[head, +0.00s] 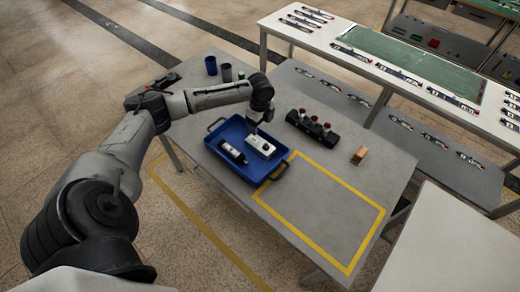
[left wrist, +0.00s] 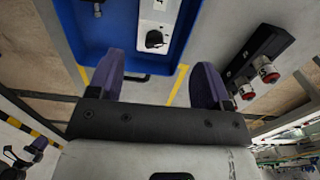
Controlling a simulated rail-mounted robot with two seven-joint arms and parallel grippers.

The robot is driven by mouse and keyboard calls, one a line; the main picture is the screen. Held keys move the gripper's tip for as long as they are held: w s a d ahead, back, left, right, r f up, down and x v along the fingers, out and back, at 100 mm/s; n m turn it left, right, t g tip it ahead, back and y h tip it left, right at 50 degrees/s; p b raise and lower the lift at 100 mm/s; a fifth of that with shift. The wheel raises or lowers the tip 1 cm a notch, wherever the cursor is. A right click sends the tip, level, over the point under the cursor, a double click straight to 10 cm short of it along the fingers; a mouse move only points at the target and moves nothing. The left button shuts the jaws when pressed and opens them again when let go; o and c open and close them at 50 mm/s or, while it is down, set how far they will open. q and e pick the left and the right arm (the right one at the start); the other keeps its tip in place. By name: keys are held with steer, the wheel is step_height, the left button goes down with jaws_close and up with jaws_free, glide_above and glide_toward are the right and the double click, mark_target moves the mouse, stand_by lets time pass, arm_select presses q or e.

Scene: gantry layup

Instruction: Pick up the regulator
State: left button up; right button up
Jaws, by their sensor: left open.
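A white box-shaped unit with a black knob, which may be the regulator (head: 261,146), lies in the blue tray (head: 213,142) on the grey table. It shows in the left wrist view (left wrist: 157,14) at the top, cut off by the frame edge. A dark cylinder with a white label (head: 232,152) lies beside it in the tray. My left gripper (head: 257,128) is above the tray, close to the white unit in the head view. In the left wrist view its purple fingers (left wrist: 160,64) are wide apart with nothing between them.
A black rack with red-topped items (head: 315,130) stands right of the tray, and a small wooden block (head: 359,156) lies farther right. Two dark cups (head: 211,66) stand at the table's far left. The yellow-outlined area (head: 320,210) is clear.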

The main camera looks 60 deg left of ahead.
arm_select(q)
glide_above(260, 144)
step_height(260, 144, down, 7)
steer(key=shift+w+b, duration=0.15)
steer(key=shift+b, duration=0.25)
steer(key=shift+f+b, duration=0.45)
steer(key=shift+f, duration=2.15)
steer(key=shift+c, duration=0.4)
steer(key=c, duration=0.8)
